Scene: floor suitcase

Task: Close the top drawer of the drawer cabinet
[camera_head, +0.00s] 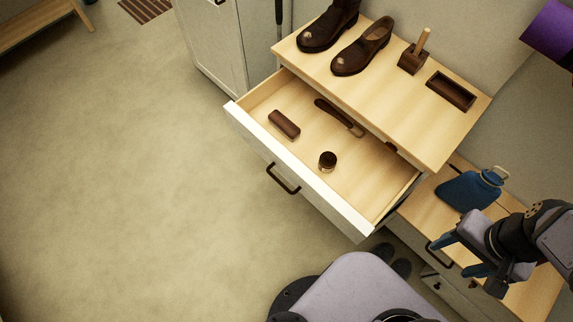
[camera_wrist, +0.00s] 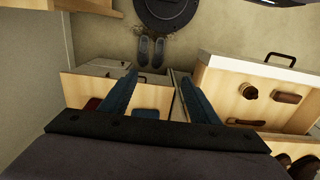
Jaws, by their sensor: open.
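The drawer cabinet (camera_head: 448,128) has a pale wooden top, and its top drawer (camera_head: 302,183) is pulled well out. The drawer has a white front with a dark bar handle (camera_head: 283,179). Inside lie a brown brush (camera_head: 284,124), a long-handled dark brush (camera_head: 338,116) and a small round tin (camera_head: 327,161). In the wrist view the open drawer (camera_wrist: 240,68) is at the right. My gripper (camera_head: 458,256) is open and empty, right of the drawer and apart from it, over a lower cabinet. Its blue fingers (camera_wrist: 157,78) also show in the wrist view.
Brown shoes (camera_head: 362,46), a brush holder (camera_head: 413,55) and a small dark tray (camera_head: 450,91) stand on the cabinet top. Slippers (camera_wrist: 151,50) lie on the floor. Floor before the drawer is clear.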

